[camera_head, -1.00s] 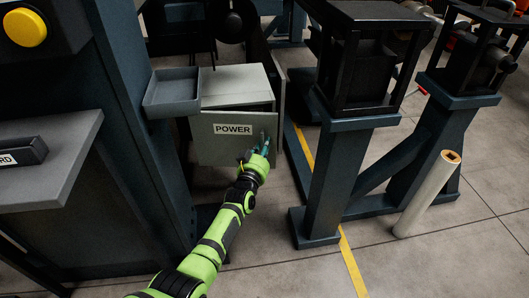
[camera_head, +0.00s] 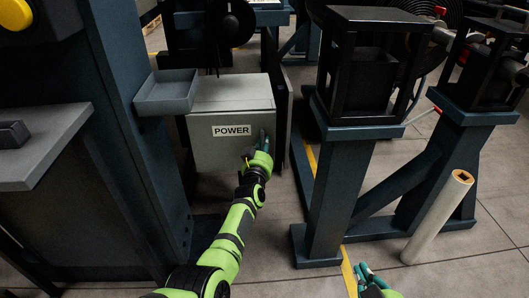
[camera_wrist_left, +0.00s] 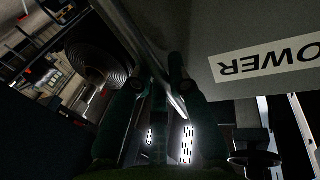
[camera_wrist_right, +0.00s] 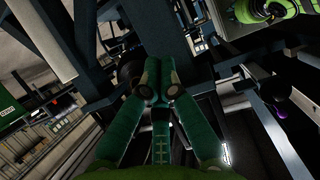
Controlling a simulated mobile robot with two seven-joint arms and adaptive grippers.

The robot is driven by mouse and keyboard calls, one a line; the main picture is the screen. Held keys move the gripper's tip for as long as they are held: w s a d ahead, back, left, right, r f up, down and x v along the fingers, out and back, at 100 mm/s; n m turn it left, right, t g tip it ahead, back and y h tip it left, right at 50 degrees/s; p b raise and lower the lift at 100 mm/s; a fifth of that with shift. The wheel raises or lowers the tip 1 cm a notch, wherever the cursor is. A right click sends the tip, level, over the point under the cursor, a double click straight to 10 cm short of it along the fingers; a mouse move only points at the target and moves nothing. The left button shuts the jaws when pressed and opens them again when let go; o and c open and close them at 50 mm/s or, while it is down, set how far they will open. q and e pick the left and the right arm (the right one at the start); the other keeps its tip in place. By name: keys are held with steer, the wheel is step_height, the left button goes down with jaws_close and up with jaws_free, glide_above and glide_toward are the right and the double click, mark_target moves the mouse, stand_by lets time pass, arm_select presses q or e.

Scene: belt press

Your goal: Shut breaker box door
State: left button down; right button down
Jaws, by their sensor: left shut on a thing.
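The grey breaker box (camera_head: 232,88) stands low between the blue posts. Its door (camera_head: 215,155) carries a white POWER label (camera_head: 232,131) and looks flush, or nearly so, with the box front. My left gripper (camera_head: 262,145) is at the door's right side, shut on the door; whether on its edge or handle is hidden. In the left wrist view, the door (camera_wrist_left: 225,40) is close beside the fingers and a metal edge runs between them. My right gripper (camera_head: 368,274) is low at the bottom right, empty, its fingertips together in the right wrist view (camera_wrist_right: 152,88).
A grey tray (camera_head: 166,92) juts from the left post, just above the box's left side. A blue machine frame (camera_head: 335,190) stands to the right. A pale roll (camera_head: 437,218) leans against it. The floor (camera_head: 285,240) before the box is open.

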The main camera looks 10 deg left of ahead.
arm_select(q)
steer(key=shift+w+a+y, duration=0.15)
steer(key=shift+w+y, duration=0.05)
steer(key=shift+y, duration=0.1)
steer(key=c, duration=1.4)
jaws_free()
steer(key=shift+c, duration=0.2)
arm_select(e)
steer(key=r, duration=0.1)
steer(key=t, duration=0.1)
steer(key=w+r, duration=0.1)
steer(key=shift+a+r+t+y, duration=0.3)
steer(key=shift+a+t, duration=0.1)
arm_select(q)
steer(key=shift+s, duration=0.1)
